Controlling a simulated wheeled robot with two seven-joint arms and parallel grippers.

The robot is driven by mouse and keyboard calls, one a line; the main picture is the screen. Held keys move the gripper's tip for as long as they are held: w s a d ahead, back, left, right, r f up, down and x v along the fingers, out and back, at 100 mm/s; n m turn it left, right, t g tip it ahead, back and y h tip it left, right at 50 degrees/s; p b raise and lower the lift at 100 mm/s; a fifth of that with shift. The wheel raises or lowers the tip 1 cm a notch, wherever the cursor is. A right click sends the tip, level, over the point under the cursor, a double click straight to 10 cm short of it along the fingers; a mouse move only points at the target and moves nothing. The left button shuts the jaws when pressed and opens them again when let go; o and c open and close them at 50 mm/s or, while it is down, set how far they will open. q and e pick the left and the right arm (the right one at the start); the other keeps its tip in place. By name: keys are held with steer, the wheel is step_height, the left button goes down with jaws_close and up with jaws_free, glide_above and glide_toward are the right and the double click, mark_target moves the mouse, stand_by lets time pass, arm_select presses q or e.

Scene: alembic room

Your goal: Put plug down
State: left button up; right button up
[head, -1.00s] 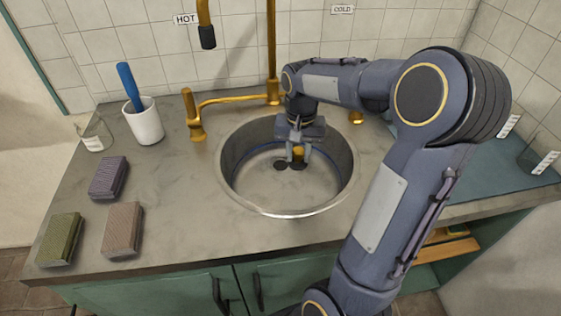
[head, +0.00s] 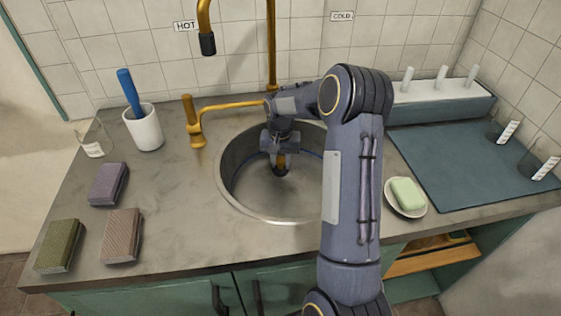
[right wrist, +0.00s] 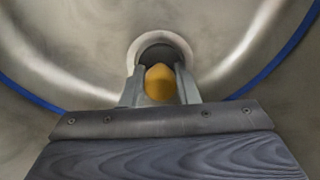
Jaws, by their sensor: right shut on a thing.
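The plug shows as a yellow knob (right wrist: 160,84) between the two fingers of my right gripper (right wrist: 160,92) in the right wrist view. In the head view the gripper (head: 280,158) is low inside the round metal sink (head: 232,188), shut on the plug, whose brass knob (head: 280,161) shows below the jaws. The drain's pale ring (right wrist: 133,52) surrounds a dark area right behind the knob. The plug's base is hidden or blends into that dark area, so I cannot tell whether it rests in the drain. My left gripper is not in view.
A blue line runs around the sink wall. Brass taps (head: 195,125) stand behind the sink. Several sponges (head: 122,235), a white cup (head: 144,130) and a glass beaker (head: 92,140) are on the left. A soap dish (head: 413,211) and a blue mat (head: 480,170) are on the right.

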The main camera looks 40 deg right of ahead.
steer(key=shift+f, duration=0.1)
steer(key=shift+f, duration=0.15)
steer(key=o, duration=1)
